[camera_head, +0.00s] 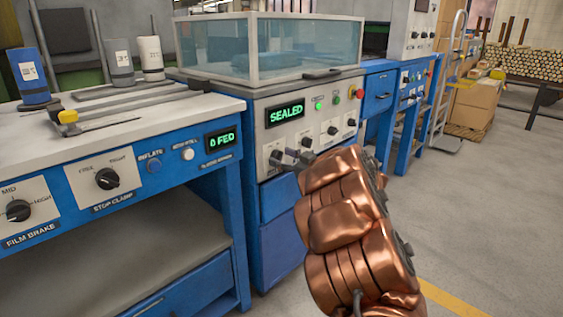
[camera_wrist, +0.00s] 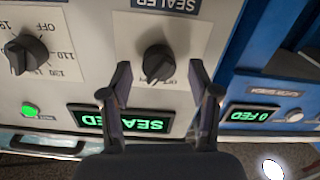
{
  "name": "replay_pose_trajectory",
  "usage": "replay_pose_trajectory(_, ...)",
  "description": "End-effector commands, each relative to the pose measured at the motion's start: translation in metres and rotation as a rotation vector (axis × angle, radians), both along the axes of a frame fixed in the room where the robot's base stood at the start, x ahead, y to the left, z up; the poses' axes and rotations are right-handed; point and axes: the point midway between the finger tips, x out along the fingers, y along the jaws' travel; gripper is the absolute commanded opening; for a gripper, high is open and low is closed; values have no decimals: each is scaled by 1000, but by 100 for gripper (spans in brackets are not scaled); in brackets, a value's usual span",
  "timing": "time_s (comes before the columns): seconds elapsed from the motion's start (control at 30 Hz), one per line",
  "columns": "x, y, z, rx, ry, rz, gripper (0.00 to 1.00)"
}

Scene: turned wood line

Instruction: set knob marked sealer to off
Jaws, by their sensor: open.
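The dark sealer knob (camera_wrist: 158,62) sits on a pale plate in the wrist view, with its upside-down SEALER label (camera_wrist: 165,5) above it. Partly hidden lettering lies just below the knob; which mark it points to is not clear. My gripper (camera_wrist: 161,75) is open, with one finger on each side of the knob and a gap on both sides. In the head view my gripper (camera_head: 291,158) reaches the left end of the sealer unit's control panel, and its fingers largely cover the knob there. The green display (camera_head: 285,112) reads SEALED.
A second knob (camera_wrist: 28,54) with OFF and number marks is beside it in the wrist view. A glass-sided cover (camera_head: 255,50) stands above the panel. The blue bench (camera_head: 150,112) with a 0 FED display (camera_head: 222,138) is at left.

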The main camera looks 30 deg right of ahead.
Motion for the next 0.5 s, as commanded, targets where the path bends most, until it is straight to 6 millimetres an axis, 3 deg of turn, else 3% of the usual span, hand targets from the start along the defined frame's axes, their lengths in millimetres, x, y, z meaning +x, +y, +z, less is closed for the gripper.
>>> replay_pose_trajectory(0.4,8,1,0,1,1,-2,61)
replay_pose_trajectory(0.5,8,1,0,0,0,-2,53)
